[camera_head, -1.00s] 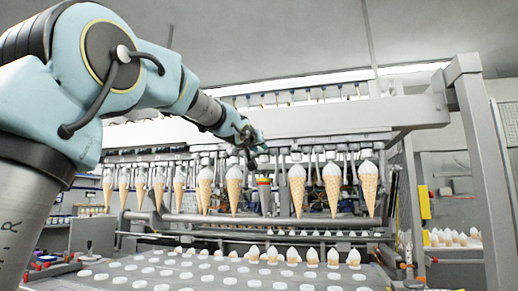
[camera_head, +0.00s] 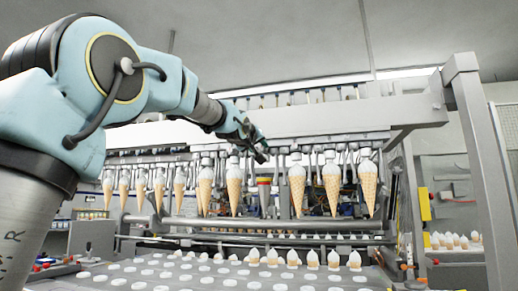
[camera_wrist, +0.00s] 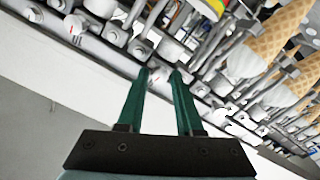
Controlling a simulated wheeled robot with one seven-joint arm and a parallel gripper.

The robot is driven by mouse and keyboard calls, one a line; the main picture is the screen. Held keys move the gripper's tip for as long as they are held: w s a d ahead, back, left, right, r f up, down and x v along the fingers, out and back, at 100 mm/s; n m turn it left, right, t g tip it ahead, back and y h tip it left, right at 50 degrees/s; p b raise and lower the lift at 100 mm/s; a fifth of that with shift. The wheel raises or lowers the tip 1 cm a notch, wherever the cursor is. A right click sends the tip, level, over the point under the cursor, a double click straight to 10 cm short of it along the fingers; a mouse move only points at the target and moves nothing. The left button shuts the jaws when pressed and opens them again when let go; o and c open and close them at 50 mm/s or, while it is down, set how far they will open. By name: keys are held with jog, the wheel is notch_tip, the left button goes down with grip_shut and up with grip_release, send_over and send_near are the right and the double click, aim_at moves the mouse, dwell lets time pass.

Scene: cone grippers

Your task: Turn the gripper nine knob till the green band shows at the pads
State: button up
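My gripper (camera_head: 262,152) is at the machine's overhead rail, above the row of hanging cones. In the wrist view its two green fingers (camera_wrist: 160,74) are apart with nothing between them. Pale round knobs line the rail just beyond the fingertips; one knob (camera_wrist: 140,48) has a red mark. I cannot tell which knob is number nine. A coneless station with a red band (camera_head: 264,183) hangs below my gripper, between cones. In the wrist view a yellow and red banded part (camera_wrist: 212,8) shows at the top edge. No green band at the pads can be made out.
Ice cream cones (camera_head: 297,190) hang on both sides of the coneless station. A grey tray (camera_head: 215,277) with white discs and cones lies below. A metal post (camera_head: 480,170) stands at the right.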

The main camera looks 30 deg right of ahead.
jog(key=o, duration=0.3)
jog(key=b+v, duration=0.3)
jog(key=v, duration=0.7)
jog(key=shift+s+a, duration=0.25)
jog(key=shift+s, duration=0.05)
dwell(0.5)
